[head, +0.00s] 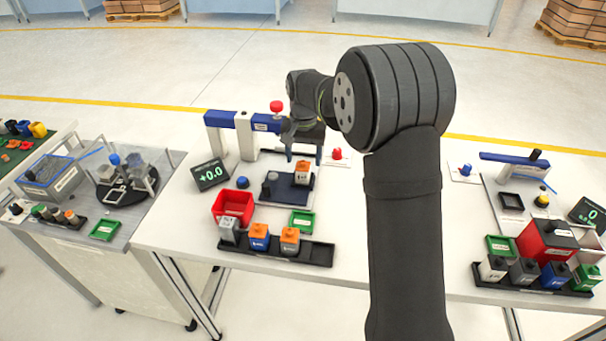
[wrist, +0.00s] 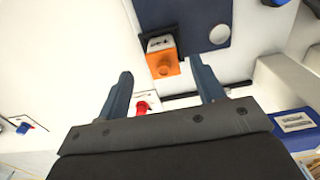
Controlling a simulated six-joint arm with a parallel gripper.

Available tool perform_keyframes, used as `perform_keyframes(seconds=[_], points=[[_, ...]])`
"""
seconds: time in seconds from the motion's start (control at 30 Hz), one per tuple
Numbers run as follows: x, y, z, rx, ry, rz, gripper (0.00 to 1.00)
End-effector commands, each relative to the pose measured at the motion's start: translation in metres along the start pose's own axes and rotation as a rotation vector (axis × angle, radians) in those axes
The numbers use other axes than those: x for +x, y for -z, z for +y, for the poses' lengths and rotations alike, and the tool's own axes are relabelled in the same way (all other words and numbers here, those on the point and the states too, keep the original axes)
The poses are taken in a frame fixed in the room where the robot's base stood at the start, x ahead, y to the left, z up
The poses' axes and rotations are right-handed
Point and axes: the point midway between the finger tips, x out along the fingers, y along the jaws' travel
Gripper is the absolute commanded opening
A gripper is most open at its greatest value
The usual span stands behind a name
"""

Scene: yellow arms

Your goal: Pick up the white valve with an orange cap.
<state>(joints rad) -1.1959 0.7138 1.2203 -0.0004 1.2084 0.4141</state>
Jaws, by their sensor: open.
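The white valve with an orange cap (head: 302,172) stands on the right end of a dark blue plate (head: 268,192) on the middle table. In the wrist view the orange cap (wrist: 164,68) faces the camera, with the white body (wrist: 158,44) behind it. My gripper (head: 305,155) is open. In the wrist view its two dark fingers (wrist: 162,82) point toward the valve, one on each side of the cap. In the head view my wrist hides part of the area above the valve.
A blue-and-white press frame (head: 232,121) with a red knob stands behind the plate. A red bin (head: 233,207), a green tray (head: 302,222) and a black rack (head: 317,254) with several valves lie in front. A red button (head: 337,154) is to the right.

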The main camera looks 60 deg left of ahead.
Motion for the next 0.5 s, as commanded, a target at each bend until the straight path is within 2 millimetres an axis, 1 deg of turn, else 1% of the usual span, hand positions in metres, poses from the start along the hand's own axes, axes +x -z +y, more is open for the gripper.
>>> perform_keyframes(seconds=[0.03,0.27,0.37,0.5], points=[[0.005,0.0,0.0,0.0,-0.001,-0.002,0.62],[0.017,0.0,-0.001,-0.001,0.0,-0.001,0.62],[0.029,0.001,-0.002,-0.001,0.0,-0.002,0.62],[0.051,0.001,-0.003,0.0,-0.001,-0.002,0.62]])
